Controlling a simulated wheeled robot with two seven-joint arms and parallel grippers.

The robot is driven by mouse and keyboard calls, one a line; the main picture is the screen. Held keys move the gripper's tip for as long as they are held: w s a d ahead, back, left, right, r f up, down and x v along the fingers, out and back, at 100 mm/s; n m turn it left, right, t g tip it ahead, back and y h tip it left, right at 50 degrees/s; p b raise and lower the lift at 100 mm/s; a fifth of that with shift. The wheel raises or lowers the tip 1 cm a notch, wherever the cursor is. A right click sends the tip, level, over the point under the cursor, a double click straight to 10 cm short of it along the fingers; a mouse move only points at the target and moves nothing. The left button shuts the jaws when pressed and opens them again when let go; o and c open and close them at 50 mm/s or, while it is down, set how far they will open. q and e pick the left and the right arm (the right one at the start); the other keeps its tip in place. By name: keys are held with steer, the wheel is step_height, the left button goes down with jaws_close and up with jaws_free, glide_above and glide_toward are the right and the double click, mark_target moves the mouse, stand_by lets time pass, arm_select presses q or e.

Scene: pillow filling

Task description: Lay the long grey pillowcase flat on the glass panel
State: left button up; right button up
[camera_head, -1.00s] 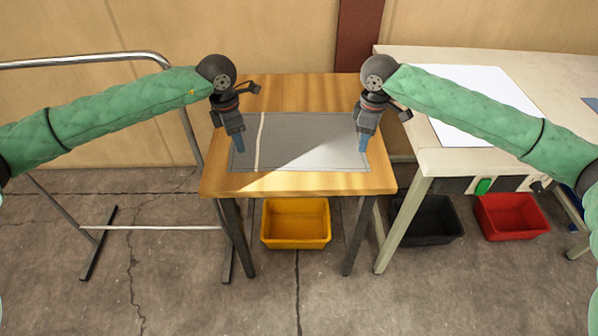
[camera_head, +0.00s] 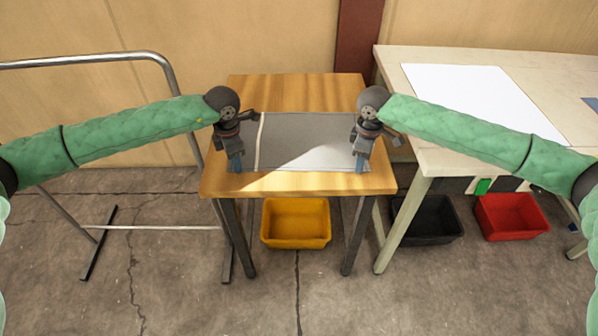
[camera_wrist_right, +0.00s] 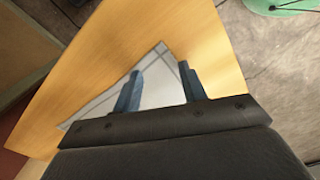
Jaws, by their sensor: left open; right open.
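The long grey pillowcase (camera_head: 305,130) lies flat on the small wooden table, with a pale stripe near its left end. My left gripper (camera_head: 235,165) is open at its near left corner, fingers pointing down. My right gripper (camera_head: 360,163) is open at its near right corner. In the right wrist view, the right gripper's blue fingers (camera_wrist_right: 160,80) stand apart over the pillowcase corner (camera_wrist_right: 162,95). Whether the fingertips touch the cloth I cannot tell. A flat white panel (camera_head: 480,100) lies on the bench at the right; whether it is glass is not clear.
The wooden table (camera_head: 290,92) stands beside the pale bench (camera_head: 420,58). A metal rail frame (camera_head: 100,59) is at the left. A yellow bin (camera_head: 296,224), a black bin (camera_head: 428,220) and a red bin (camera_head: 510,217) sit on the floor. The white panel's top is clear.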

arm_select(q)
steer(key=shift+f, duration=0.15)
arm_select(e)
steer(key=shift+f, duration=0.15)
arm_select(q)
steer(key=shift+c, duration=0.4)
arm_select(e)
steer(key=shift+c, duration=0.4)
arm_select(q)
jaws_close()
arm_select(e)
jaws_close()
